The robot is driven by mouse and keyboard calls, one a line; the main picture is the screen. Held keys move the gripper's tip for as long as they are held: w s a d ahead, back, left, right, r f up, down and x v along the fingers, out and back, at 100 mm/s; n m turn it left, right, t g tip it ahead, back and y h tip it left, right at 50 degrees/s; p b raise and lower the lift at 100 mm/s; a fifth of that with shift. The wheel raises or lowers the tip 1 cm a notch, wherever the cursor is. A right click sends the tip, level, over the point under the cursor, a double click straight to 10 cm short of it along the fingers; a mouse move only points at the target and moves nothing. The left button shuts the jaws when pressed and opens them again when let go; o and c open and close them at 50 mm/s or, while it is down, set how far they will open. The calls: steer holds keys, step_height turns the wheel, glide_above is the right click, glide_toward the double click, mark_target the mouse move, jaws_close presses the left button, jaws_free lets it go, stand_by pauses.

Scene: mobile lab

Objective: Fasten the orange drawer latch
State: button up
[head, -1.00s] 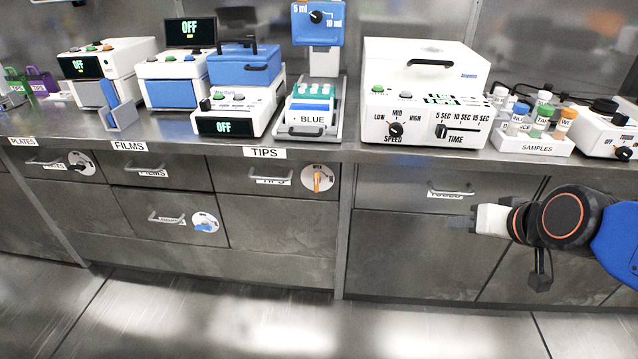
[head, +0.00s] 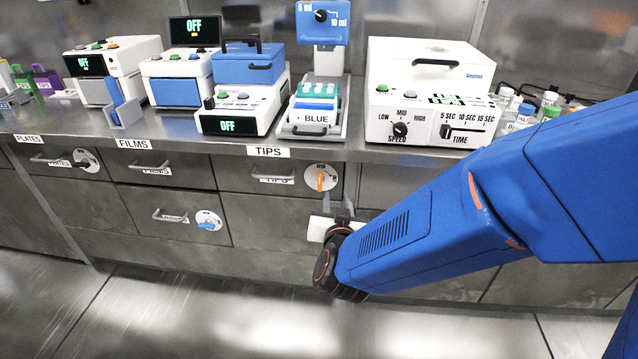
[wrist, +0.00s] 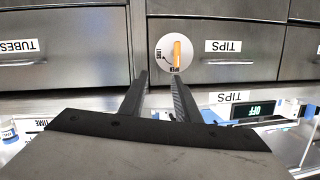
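The orange latch (head: 320,181) is an upright bar on a round white plate (head: 311,172), at the right end of the TIPS drawer front (head: 240,181). The drawer looks shut. In the wrist view, which is upside down, the latch (wrist: 177,52) stands upright, with small lettering at its lower end and left side. My gripper (head: 337,203) is just below and right of the latch in the head view. In the wrist view my gripper (wrist: 159,80) is open and empty, its two dark fingers pointing at the plate and seemingly short of the latch.
The PLATES drawer (head: 60,163) has a black latch (head: 86,163), and the drawer below FILMS has a blue latch (head: 207,226). The counter edge (head: 330,153) juts out above the drawers and carries several lab machines. The floor in front is clear.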

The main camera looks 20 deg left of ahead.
steer(key=s+a+f+t, duration=0.2)
steer(key=s+a+f, duration=0.15)
steer(key=s, duration=0.25)
steer(key=h, duration=0.1)
glide_toward(319, 180)
steer(key=shift+n+t, duration=0.3)
steer(key=shift+t, duration=0.1)
steer(key=x, duration=0.9)
steer(key=shift+f, duration=0.4)
jaws_close()
